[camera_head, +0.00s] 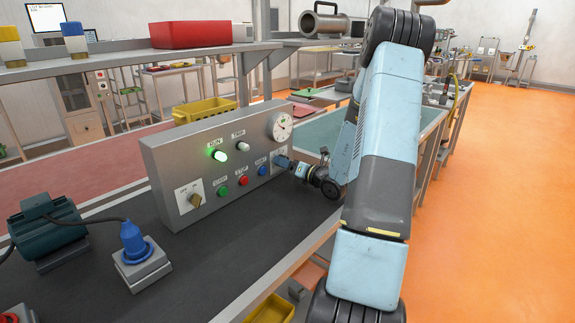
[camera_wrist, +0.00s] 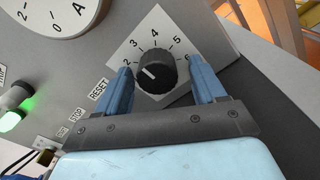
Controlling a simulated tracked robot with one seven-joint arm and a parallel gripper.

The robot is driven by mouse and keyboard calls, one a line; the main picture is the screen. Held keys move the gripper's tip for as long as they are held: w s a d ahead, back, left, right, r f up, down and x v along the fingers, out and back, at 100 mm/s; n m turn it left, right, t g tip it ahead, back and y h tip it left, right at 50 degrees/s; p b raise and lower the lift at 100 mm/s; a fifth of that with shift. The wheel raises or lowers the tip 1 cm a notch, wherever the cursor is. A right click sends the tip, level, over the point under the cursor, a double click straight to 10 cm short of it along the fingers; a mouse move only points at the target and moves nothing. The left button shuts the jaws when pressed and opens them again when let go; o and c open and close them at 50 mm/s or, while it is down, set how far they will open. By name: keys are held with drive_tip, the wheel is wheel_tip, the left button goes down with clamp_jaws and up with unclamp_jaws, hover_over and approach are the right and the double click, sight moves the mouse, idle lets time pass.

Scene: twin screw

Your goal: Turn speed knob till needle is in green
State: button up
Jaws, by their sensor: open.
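The black speed knob (camera_wrist: 155,72) sits on a white numbered plate (camera_wrist: 150,35) in the wrist view. Its white line points up and left, toward the 3 or between 2 and 3. My gripper (camera_wrist: 160,85) is open, with one blue finger on each side of the knob; I cannot tell whether either finger touches it. The gauge (camera_wrist: 60,15) shows only partly there. In the head view the gauge (camera_head: 280,126) is at the panel's upper right, too small to read its needle or a green zone. My gripper (camera_head: 285,163) hides the knob there.
The grey control panel (camera_head: 205,165) stands on a dark bench top (camera_head: 190,260). Its green RUN lamp (camera_head: 219,155) is lit. A blue plug (camera_head: 132,240) and a motor (camera_head: 50,230) stand at the left.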

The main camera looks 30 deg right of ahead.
drive_tip(key=v, duration=1.3)
drive_tip(key=shift+s+d, duration=0.1)
drive_tip(key=shift+s, duration=0.3)
